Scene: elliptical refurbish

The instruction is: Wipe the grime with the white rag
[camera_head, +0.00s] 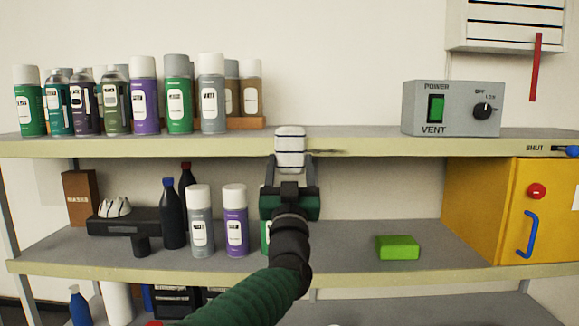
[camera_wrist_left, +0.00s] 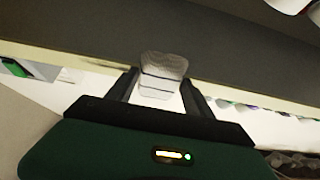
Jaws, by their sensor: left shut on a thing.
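The white rag (camera_head: 290,141) is a folded cloth with dark lines across it. It is at the front edge of the upper shelf (camera_head: 150,147) and overlaps that edge in the head view. My left gripper (camera_head: 290,166) is shut on the rag, with a finger on each side of it. In the left wrist view the rag (camera_wrist_left: 162,68) sits between the fingers of my left gripper (camera_wrist_left: 161,86), against the shelf edge. A dark smear of grime (camera_head: 326,151) shows on the shelf edge just right of the rag. My right gripper is not in view.
Several spray cans (camera_head: 178,95) stand on the upper shelf at left. A grey vent power box (camera_head: 453,108) stands at right. Below are more cans (camera_head: 235,220), a green sponge-like block (camera_head: 398,247) and a yellow cabinet (camera_head: 500,210). The upper shelf's middle is clear.

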